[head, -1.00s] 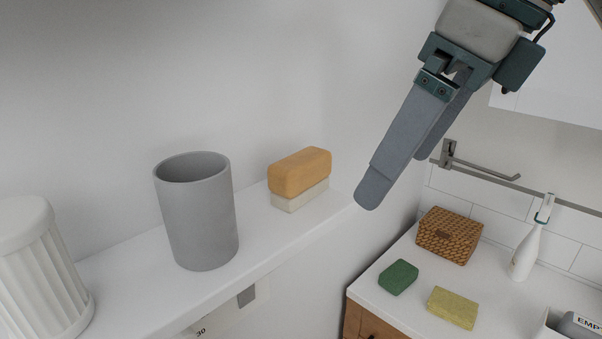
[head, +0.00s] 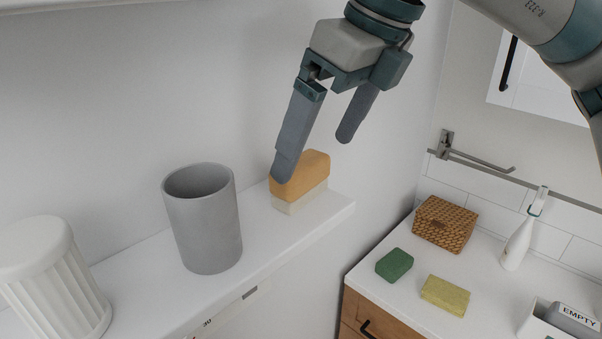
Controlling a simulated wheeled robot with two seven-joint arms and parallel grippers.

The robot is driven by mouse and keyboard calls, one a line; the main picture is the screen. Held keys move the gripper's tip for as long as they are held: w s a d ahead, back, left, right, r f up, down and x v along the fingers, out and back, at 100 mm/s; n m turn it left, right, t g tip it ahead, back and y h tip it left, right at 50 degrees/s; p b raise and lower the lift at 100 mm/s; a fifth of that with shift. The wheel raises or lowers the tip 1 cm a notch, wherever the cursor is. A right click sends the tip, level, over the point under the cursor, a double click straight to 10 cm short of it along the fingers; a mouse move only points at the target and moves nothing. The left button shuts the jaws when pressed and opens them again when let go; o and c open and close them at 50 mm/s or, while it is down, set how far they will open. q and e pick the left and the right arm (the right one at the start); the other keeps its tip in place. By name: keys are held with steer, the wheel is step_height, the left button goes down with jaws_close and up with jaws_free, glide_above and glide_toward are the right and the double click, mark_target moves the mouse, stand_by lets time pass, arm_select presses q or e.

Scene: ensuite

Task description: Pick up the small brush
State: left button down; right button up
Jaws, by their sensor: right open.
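The small brush (head: 313,172) has an orange-tan block on top and a pale bristle base. It rests on the white shelf near its right end, bristles down. My right gripper (head: 314,160) is open and empty, pointing down at the brush. Its left finger overlaps the brush's left end in the picture, and its right finger is above and to the right of it. I cannot tell whether the left finger touches the brush. My left gripper is not in view.
A grey cup (head: 203,222) and a white ribbed canister (head: 52,283) stand on the shelf (head: 262,262) to the left. On the lower counter are a wicker box (head: 445,225), a green sponge (head: 394,264), a yellow sponge (head: 445,296) and a white bottle (head: 519,243).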

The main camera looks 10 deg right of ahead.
mark_target(302, 161)
steer(key=shift+w+a+p, duration=0.3)
steer(key=shift+w+p, duration=0.05)
steer(key=shift+w+a, duration=0.2)
steer(key=shift+w, duration=0.05)
steer(key=p+x, duration=0.2)
steer(key=x, duration=0.3)
steer(key=shift+d, duration=0.1)
steer(key=c, duration=1.2)
